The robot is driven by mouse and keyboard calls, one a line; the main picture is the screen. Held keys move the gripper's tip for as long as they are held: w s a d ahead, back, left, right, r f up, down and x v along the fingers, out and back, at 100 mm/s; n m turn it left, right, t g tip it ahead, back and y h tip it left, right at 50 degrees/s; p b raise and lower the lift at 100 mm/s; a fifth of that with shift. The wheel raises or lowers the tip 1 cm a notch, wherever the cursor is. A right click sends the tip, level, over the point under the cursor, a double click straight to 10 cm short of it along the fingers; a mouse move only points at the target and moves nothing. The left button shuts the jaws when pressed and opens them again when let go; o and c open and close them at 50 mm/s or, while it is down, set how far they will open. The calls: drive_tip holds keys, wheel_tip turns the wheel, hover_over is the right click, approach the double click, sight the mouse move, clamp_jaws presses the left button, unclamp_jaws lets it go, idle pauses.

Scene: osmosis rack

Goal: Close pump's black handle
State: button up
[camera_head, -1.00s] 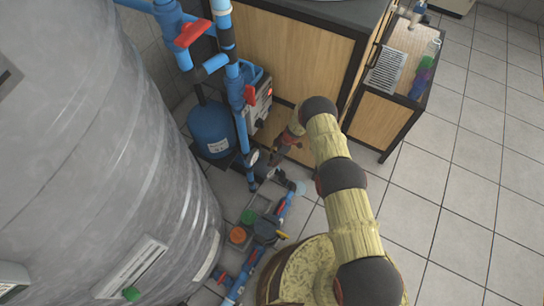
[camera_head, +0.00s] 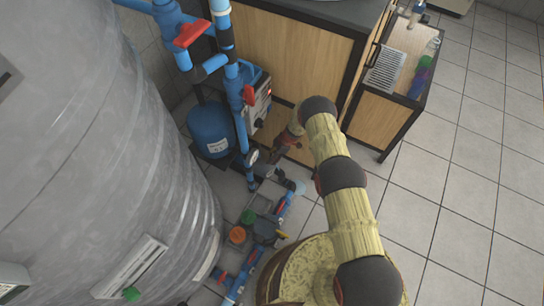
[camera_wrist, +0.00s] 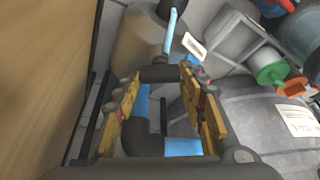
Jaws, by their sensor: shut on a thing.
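In the wrist view my gripper (camera_wrist: 160,95) has its two yellow fingers on either side of a short black bar, which I take for the pump's black handle (camera_wrist: 160,73). The bar lies crosswise between the fingertips and appears gripped. Blue pipe and a black elbow show below and behind it. In the head view my gripper (camera_head: 284,146) reaches low beside the wooden cabinet, right of the blue pipes and the control box (camera_head: 258,106). The handle cannot be made out there.
A large grey tank (camera_head: 90,150) fills the left. A blue pressure vessel (camera_head: 211,130) stands behind the vertical pipe with red-handled valves (camera_head: 192,33). Low pipes and fittings (camera_head: 266,229) lie on the floor. The wooden cabinet (camera_head: 285,50) is close behind; open tiled floor (camera_head: 460,190) lies right.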

drive_tip(key=m+p, duration=0.1)
drive_tip(key=m, duration=0.1)
drive_tip(key=m+t+p, duration=0.1)
drive_tip(key=m+p, duration=0.1)
drive_tip(key=m+t+h+p, duration=0.1)
drive_tip(key=shift+s+r+m+p, duration=0.15)
drive_tip(key=shift+s+m+p, duration=0.15)
drive_tip(key=shift+m, duration=0.1)
drive_tip(key=m+t+p, duration=0.1)
drive_tip(key=m, duration=0.1)
drive_tip(key=shift+a+m+h, duration=0.15)
drive_tip(key=shift+m+h, duration=0.15)
drive_tip(key=m, duration=0.2)
drive_tip(key=shift+m+t+h+p, duration=0.3)
drive_tip(key=shift+m+h+p, duration=0.05)
drive_tip(key=shift+m+h, duration=0.05)
drive_tip(key=m, duration=0.1)
drive_tip(key=m+h+b, duration=0.1)
drive_tip(key=m, duration=0.1)
drive_tip(key=m+b, duration=0.1)
drive_tip(key=shift+a+f+t+h, duration=0.2)
drive_tip(key=shift+f+t+h, duration=0.1)
drive_tip(key=shift+r+m+h+b, duration=0.1)
drive_tip(key=shift+m+h+b, duration=0.6)
drive_tip(key=shift+m+b, duration=1.1)
drive_tip(key=shift+m, duration=0.3)
